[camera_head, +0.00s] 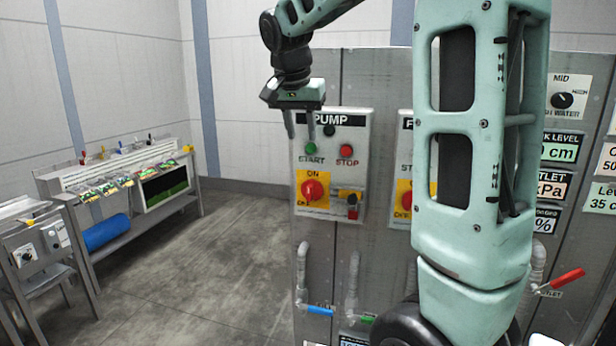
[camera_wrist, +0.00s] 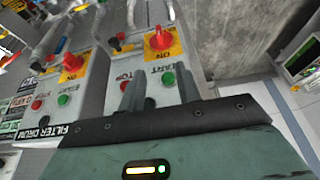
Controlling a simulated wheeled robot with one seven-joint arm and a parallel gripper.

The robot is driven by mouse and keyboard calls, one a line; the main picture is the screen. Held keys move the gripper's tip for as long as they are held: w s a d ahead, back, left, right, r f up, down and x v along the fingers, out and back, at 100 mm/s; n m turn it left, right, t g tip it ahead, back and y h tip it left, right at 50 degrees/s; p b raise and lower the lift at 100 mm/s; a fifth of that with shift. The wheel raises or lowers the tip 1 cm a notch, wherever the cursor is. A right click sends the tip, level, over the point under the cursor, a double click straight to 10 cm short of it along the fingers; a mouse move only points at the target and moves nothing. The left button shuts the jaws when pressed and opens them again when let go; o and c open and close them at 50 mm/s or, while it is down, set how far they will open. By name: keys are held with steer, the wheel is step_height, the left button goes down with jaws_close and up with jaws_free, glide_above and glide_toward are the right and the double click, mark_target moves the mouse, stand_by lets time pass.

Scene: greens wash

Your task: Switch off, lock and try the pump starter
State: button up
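The pump starter (camera_head: 362,131) is a pale box on a grey panel, labelled PUMP. It has a green START button (camera_head: 311,148), a red STOP button (camera_head: 346,150) and a dark round lamp. Its red rotary switch (camera_head: 313,190) sits on a yellow ON/OFF plate; I cannot tell which way it points. A small red, black and yellow piece (camera_head: 351,206), perhaps a padlock, is right of the switch. My gripper (camera_head: 300,126) is open and empty in front of the starter's upper left.
A second starter, labelled FILTER DRUM (camera_wrist: 66,112), stands beside the pump starter, partly behind my arm in the head view. Pipes with a blue valve handle (camera_head: 320,310) and a red one (camera_head: 567,278) are below. A bench (camera_head: 130,160) stands left; the floor between is clear.

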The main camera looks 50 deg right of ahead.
mark_target(309, 186)
steer(key=p+x, duration=0.4)
steer(key=x, duration=1.2)
steer(key=shift+s+f, duration=0.1)
steer(key=shift+c, duration=0.2)
jaws_close()
